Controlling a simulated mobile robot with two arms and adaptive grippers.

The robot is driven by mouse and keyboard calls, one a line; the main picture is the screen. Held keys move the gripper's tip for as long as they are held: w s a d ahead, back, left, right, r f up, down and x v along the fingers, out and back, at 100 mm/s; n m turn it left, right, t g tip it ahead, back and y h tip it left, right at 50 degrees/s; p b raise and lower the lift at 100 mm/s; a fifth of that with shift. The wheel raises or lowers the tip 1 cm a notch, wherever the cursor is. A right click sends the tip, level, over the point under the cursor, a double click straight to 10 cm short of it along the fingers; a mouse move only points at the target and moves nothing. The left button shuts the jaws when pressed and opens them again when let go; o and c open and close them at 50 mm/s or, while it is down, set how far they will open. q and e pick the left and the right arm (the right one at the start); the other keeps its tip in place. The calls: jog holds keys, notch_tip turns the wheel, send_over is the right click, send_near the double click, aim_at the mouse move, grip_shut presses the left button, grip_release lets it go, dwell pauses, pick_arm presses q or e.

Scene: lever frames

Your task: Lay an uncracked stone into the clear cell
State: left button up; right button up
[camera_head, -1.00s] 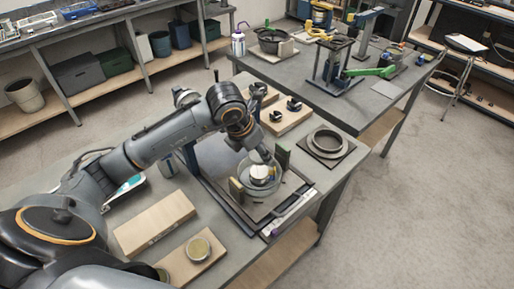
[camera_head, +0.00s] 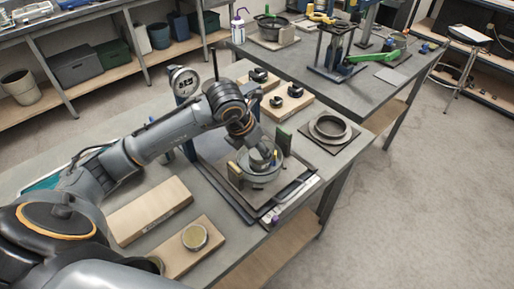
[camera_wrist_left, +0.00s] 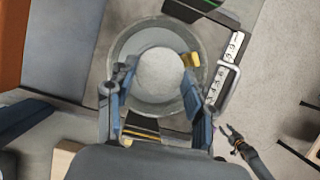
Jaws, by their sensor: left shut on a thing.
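My left gripper (camera_head: 258,163) is shut on a pale round stone (camera_wrist_left: 160,75), seen between its two blue fingers in the left wrist view. No crack shows on the stone's visible face. The stone is over the clear cell (camera_wrist_left: 124,47), a round see-through ring that also shows in the head view (camera_head: 262,182). The gripper partly hides the cell in the head view; I cannot tell whether the stone touches its floor. Another round disc (camera_head: 195,237) lies on a wooden board. My right gripper (camera_wrist_left: 230,133) shows small, fingers apart, in the wrist view, away from the cell.
The cell stands in a dark frame (camera_head: 232,205) with a labelled strip along its side. A dial gauge (camera_head: 184,80) stands behind the arm. A plain wooden block (camera_head: 150,210), a board with black parts (camera_head: 278,105) and a grey ring (camera_head: 330,128) are nearby.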

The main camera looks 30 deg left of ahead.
pick_arm(q)
jog(key=shift+b, duration=0.45)
dwell(0.9)
jog(key=o, duration=1.3)
